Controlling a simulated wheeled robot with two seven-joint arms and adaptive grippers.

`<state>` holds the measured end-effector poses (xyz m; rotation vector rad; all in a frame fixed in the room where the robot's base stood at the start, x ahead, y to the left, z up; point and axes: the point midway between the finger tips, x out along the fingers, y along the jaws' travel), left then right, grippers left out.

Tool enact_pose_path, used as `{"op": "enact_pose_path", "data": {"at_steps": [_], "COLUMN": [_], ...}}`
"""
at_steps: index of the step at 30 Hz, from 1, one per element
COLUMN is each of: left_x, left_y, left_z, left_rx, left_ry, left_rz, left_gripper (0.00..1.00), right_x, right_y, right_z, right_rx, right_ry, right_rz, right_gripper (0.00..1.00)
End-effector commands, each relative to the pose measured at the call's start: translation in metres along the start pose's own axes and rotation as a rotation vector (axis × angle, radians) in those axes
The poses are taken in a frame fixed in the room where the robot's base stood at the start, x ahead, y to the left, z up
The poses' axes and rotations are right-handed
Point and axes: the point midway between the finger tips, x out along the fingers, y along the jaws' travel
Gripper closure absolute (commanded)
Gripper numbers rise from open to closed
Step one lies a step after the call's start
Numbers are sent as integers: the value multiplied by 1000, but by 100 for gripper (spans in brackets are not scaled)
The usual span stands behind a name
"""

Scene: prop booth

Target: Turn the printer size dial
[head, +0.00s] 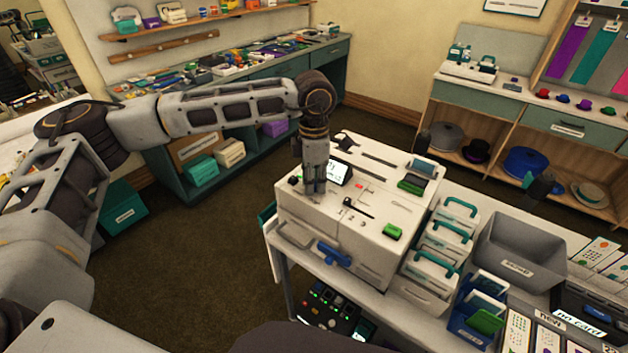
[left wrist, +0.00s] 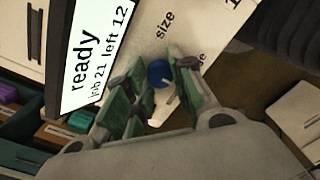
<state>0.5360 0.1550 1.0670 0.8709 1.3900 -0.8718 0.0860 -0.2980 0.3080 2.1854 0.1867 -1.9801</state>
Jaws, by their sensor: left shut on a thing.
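The white printer (head: 375,235) stands on a table in the head view, with a small screen (head: 339,172) on its top. The screen reads "ready" and "job 21 left 12" in the left wrist view (left wrist: 92,60). The size dial (left wrist: 159,73) is a round blue knob next to the printed word "size". My left gripper (head: 315,190) points down at the printer's top left. In the left wrist view its green-padded fingers (left wrist: 152,80) are shut on the dial, one on each side. The gripper hides the dial in the head view. My right gripper is not in view.
White cases with teal handles (head: 445,235) and a grey bin (head: 520,252) stand right of the printer. A green block (head: 393,231) sits at the printer's front right. A teal workbench (head: 245,110) with tools is behind. Open floor lies left of the printer.

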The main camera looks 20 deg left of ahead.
Motion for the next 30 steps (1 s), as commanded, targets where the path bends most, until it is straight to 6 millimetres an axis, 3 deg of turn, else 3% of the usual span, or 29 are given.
{"op": "enact_pose_path", "data": {"at_steps": [9,15,26,30], "left_x": [1,2,2,1], "left_y": [1,1,1,1], "left_z": [0,0,0,0], "left_rx": [-102,-224,-497,-595], "left_ry": [-1,-2,-2,-1], "left_rz": [2,1,2,2], "left_gripper": [100,100,99,99], "right_x": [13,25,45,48], "right_y": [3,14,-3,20], "right_z": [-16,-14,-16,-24], "right_rx": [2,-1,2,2], "right_ry": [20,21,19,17], "right_rz": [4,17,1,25], "right_gripper": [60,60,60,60]}}
